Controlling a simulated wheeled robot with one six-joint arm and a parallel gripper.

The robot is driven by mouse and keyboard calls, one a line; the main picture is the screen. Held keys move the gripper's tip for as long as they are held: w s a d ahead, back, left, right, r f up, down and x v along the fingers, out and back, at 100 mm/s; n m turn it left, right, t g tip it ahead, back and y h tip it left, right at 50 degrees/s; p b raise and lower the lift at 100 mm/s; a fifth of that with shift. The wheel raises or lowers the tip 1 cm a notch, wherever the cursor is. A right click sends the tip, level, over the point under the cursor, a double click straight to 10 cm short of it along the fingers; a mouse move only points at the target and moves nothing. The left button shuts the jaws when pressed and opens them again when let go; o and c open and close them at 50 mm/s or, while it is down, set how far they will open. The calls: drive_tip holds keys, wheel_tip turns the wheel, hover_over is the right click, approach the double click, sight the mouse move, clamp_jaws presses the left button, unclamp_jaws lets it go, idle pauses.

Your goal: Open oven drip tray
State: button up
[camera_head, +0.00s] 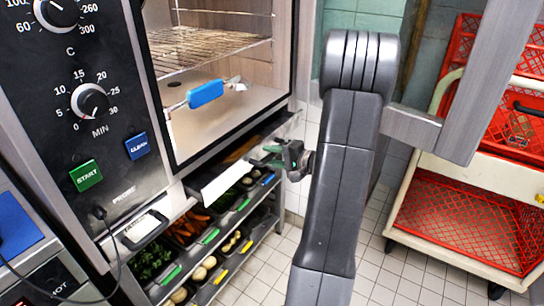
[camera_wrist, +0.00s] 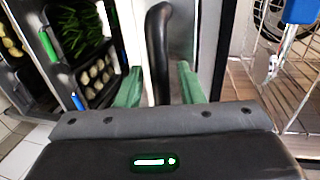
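The oven drip tray (camera_head: 222,183) shows as a pale front strip below the oven cavity. In the wrist view a black curved handle (camera_wrist: 158,45) stands out from a pale metal front. My gripper (camera_head: 275,155) is at the right end of the strip, below the oven opening. In the wrist view my gripper (camera_wrist: 160,88) has its two green fingers apart, one on each side of the handle. Gaps seem to show between the fingers and the handle. The handle's lower end is hidden behind the gripper body.
The oven cavity is open, with a wire rack (camera_head: 200,50) and a blue-handled tool (camera_head: 206,94) inside. Vegetable bins (camera_head: 152,258) fill shelves below. A cart with red crates (camera_head: 465,225) stands right. A metal panel (camera_head: 490,80) rises at upper right. Tiled floor between is clear.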

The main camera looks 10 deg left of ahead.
drive_tip(key=shift+a, duration=0.15)
drive_tip(key=shift+c, duration=0.4)
clamp_jaws()
drive_tip(key=f+b+v, duration=0.1)
drive_tip(key=b+v, duration=0.1)
drive_tip(key=v, duration=0.5)
drive_tip(key=f+b+v, duration=0.2)
drive_tip(key=v, duration=0.6)
drive_tip(key=shift+d, duration=0.55)
drive_tip(key=shift+s+f, duration=0.1)
